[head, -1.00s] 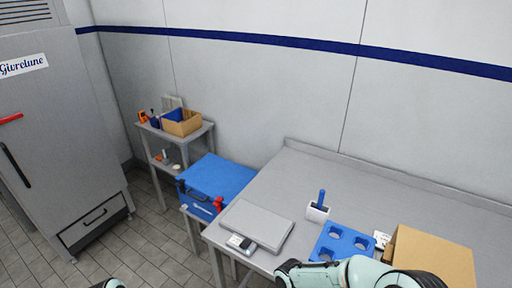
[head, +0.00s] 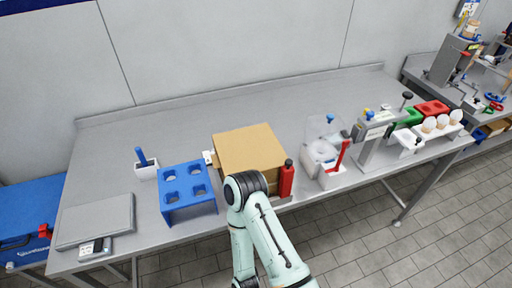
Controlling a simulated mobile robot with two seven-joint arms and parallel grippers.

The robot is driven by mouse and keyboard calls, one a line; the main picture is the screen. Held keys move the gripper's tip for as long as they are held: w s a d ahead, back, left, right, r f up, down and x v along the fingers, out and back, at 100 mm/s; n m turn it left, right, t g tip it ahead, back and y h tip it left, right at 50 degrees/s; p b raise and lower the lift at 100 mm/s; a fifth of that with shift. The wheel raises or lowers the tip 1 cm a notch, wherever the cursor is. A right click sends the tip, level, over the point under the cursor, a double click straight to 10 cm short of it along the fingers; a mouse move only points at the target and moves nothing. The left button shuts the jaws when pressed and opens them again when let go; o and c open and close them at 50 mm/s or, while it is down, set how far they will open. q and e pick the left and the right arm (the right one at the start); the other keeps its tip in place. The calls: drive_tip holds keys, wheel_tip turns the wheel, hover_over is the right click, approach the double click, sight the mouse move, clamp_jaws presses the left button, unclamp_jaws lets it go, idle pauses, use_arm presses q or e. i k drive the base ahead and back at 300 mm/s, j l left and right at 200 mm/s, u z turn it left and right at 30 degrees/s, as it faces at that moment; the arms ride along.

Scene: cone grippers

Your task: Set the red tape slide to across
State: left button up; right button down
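I cannot tell for certain which red part is the tape slide. A red upright block with a dark knob (head: 287,180) stands at the table's front edge, by the right front corner of a cardboard box (head: 248,147). A slanted red lever (head: 342,155) rises from a white holder farther right. One of my pale green arms comes in from the bottom centre, and its dark joint is in front of the box. Neither gripper's fingers show, and the arm hides part of the box's front.
The back of the table is clear.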

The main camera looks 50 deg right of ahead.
sight(287, 174)
drive_tip(key=l+z, duration=0.15)
drive_tip(key=z, duration=1.9)
drive_tip(key=j+u, duration=0.2)
drive_tip(key=u, duration=0.15)
